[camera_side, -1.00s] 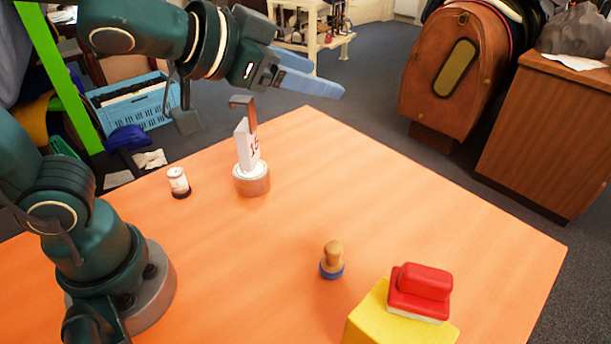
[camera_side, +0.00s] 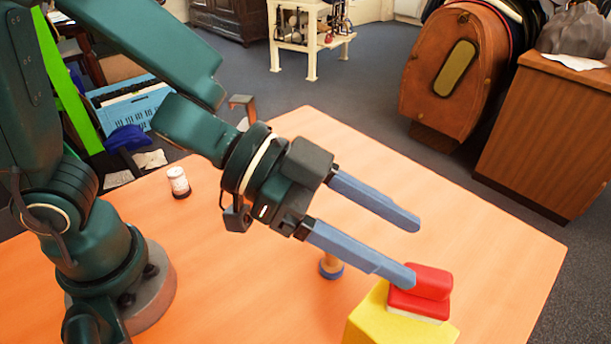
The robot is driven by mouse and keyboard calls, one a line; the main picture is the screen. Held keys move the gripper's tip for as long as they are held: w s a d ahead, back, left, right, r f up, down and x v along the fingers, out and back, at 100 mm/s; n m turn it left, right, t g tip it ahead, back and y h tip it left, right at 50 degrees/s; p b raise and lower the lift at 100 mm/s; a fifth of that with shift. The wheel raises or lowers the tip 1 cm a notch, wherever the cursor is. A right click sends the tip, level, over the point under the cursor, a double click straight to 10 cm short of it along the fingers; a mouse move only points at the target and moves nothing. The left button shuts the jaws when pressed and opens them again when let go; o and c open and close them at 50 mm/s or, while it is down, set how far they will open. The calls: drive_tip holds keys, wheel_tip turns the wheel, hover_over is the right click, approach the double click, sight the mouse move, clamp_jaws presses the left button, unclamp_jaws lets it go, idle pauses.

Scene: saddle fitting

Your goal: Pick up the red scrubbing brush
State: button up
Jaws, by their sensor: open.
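The red scrubbing brush (camera_side: 431,284) has a rounded red top and a pale underside. It lies on a yellow block (camera_side: 385,325) at the front right of the table. My gripper (camera_side: 414,252) is open, with two long blue-grey fingers pointing right and down toward the brush. The nearer fingertip overlaps the brush's left edge in the picture. The farther fingertip is above and behind the brush. I cannot tell whether either finger touches it. Nothing is between the fingers.
A wooden-handled stamp with a blue base (camera_side: 331,267) stands left of the yellow block, partly hidden by my gripper. A small white and black jar (camera_side: 179,182) stands at the left. My arm hides most of the taped holder. The orange table (camera_side: 490,240) is clear at right.

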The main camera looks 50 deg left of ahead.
sight(426, 280)
wheel_tip(426, 280, down, 4)
drive_tip(key=shift+w+r, duration=0.1)
drive_tip(key=shift+r, duration=0.15)
drive_tip(key=shift+x, duration=2.5)
clamp_jaws()
drive_tip(key=shift+r, duration=0.1)
